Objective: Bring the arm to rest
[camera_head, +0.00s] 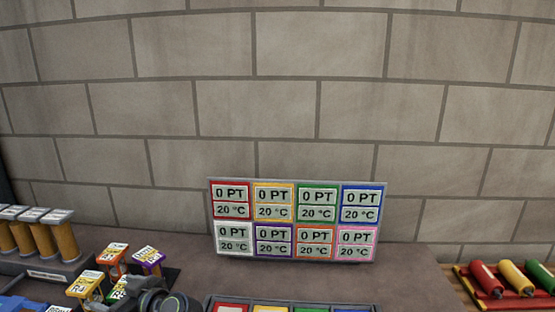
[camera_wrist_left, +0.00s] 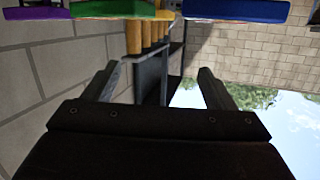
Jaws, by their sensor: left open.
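My left gripper (camera_wrist_left: 158,84) shows in the left wrist view with its two dark fingers spread apart and nothing between them. In the head view, a dark rounded part of my left arm (camera_head: 165,303) is at the bottom edge, left of centre, beside several colour-topped tags; the fingers cannot be made out there. My right gripper is in neither view.
A display board (camera_head: 297,221) with coloured panels reading 0 PT and 20 °C stands by the block wall (camera_head: 300,110). Yellow cylinders (camera_head: 45,238) stand in a rack at left. Red, yellow and green rollers (camera_head: 512,278) lie in a tray at right.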

